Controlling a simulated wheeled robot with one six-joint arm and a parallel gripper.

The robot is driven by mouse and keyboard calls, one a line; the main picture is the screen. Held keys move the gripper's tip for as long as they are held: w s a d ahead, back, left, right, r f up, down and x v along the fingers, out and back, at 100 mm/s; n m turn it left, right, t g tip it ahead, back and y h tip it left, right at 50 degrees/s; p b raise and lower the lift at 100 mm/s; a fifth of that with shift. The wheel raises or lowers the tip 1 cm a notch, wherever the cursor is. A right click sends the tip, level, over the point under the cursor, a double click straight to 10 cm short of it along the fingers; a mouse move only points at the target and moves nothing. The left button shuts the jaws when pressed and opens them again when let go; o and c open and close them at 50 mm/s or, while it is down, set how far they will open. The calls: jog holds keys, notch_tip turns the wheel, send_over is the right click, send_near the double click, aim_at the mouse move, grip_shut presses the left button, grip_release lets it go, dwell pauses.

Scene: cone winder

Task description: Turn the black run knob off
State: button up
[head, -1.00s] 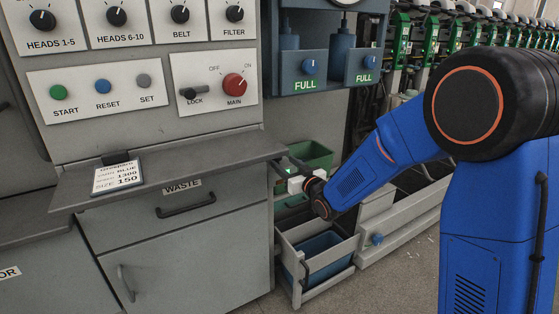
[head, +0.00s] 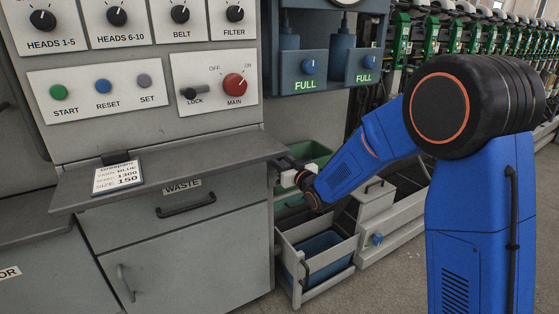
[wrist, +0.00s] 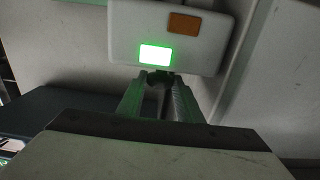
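In the wrist view a white box (wrist: 205,50) with a lit green rectangle (wrist: 155,54) and an unlit orange one (wrist: 183,23) is straight ahead. My gripper (wrist: 160,78) points at the box's lower edge, its two fingers apart with a dark gap between them. A small dark shape sits at the fingertips; I cannot tell whether it is the black run knob, or whether the fingers grip it. In the head view the white box (head: 290,179) is beside the cabinet's right edge, with my gripper (head: 297,164) against it, partly hidden. No label reading run is visible.
The cabinet shelf (head: 230,152) juts out just left of my gripper. Above it are a red main knob (head: 234,86) and several black knobs labelled for heads, belt and filter. A green bin (head: 317,153) and a drawer with a blue bin (head: 322,245) lie close by.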

jog(key=shift+d+n+g+y, duration=0.15)
jog(key=shift+n+g+y, duration=0.15)
jog(key=shift+y, duration=0.1)
jog(key=shift+w+d+n+g+y, duration=0.15)
jog(key=shift+w+n+g+y, duration=0.05)
jog(key=shift+n+g+y, duration=0.7)
jog(key=n+g+y, duration=0.2)
jog(key=g, duration=0.1)
jog(key=shift+w+d+y, duration=0.1)
jog(key=shift+w+y, duration=0.1)
jog(key=shift+y, duration=0.1)
jog(key=shift+w+n+g+y, duration=0.15)
jog(key=shift+n+g+y, duration=0.45)
jog(key=shift+n+g, duration=0.65)
jog(key=shift+w+n+g+y, duration=0.1)
jog(key=shift+n+g+y, duration=0.65)
jog(key=shift+g, duration=0.8)
jog(key=shift+n+g, duration=0.3)
jog(key=o, duration=1)
jog(key=shift+d, duration=0.1)
